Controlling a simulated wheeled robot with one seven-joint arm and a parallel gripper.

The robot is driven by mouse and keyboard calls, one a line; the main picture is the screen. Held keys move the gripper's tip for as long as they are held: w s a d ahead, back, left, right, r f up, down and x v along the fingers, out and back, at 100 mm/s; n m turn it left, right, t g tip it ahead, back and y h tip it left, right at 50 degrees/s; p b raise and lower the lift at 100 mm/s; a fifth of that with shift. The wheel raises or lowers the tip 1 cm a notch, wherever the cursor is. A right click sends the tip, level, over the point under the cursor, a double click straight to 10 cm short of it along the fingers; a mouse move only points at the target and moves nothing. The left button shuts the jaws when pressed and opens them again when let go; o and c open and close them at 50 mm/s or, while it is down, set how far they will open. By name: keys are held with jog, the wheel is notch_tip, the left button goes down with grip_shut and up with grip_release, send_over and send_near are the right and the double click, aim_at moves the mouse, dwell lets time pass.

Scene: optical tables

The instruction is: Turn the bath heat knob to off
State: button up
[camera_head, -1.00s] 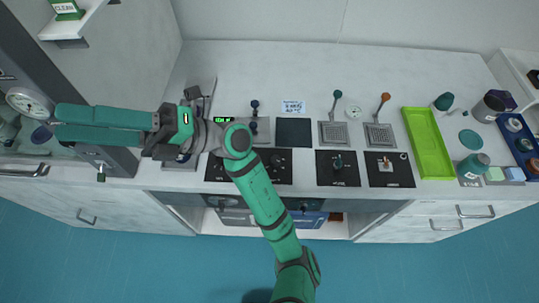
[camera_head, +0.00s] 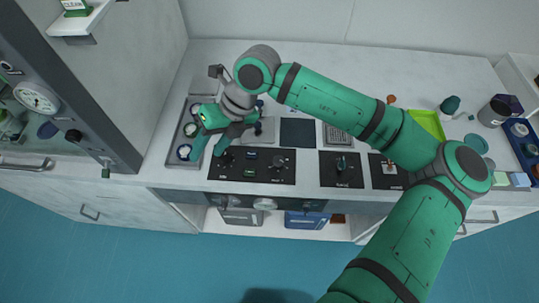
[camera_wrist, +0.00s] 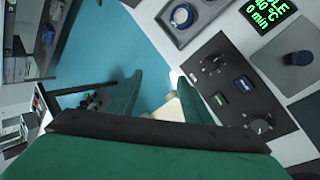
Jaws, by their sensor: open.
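A black control panel (camera_head: 252,178) lies on the bench, with a dark knob at its left (camera_head: 226,156) and another at its right (camera_head: 279,162). Two small displays sit between them. In the wrist view the same panel shows one knob (camera_wrist: 213,64) and the other knob (camera_wrist: 260,125). The labels are too small to read, so I cannot tell which is the bath heat knob. My gripper (camera_head: 209,147) is open and empty, pointing down toward the bench's front, just left of the panel. Its fingers (camera_wrist: 154,95) are apart from both knobs in the wrist view.
A grey tray with round, blue-topped items (camera_head: 184,153) lies left of the panel. A lit green readout (camera_wrist: 269,15) is behind the panel. A tall grey cabinet stands left.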

aim_at(279, 159)
jog(key=w+d+f+m+t+h, duration=0.1)
jog(key=w+d+h, duration=0.2)
jog(key=d, duration=0.6)
jog(key=w+d+f+m+t+h, duration=0.1)
jog(key=w+d+h, duration=0.2)
jog(key=d, duration=0.5)
notch_tip(279, 159, down, 11)
jog(key=shift+w+d+r, duration=0.1)
jog(key=shift+d+r, duration=0.05)
jog(key=shift+r, duration=0.05)
jog(key=c, duration=1.1)
